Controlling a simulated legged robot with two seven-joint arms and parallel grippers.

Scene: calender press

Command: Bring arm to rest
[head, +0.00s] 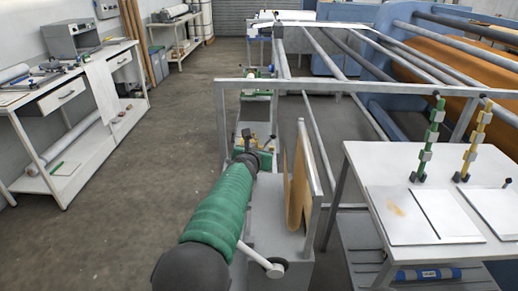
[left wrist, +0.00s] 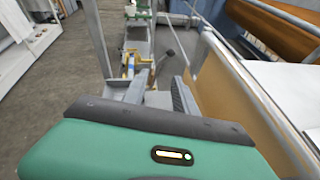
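My left arm reaches forward from the bottom of the head view, and its gripper (head: 247,140) is in front of the grey metal frame's left end. In the left wrist view the two grey fingers (left wrist: 160,97) stand apart with nothing held between them. The gripper is beside a tan board (head: 298,190), which also shows to the right of the fingers in the left wrist view (left wrist: 228,88). My right gripper is not in view.
A grey metal frame (head: 340,87) runs in front and to the right. A white table (head: 365,165) with sheets and two upright stacks of clips (head: 428,140) is at the right. A workbench (head: 75,100) lines the left wall. The floor (head: 150,175) between is clear.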

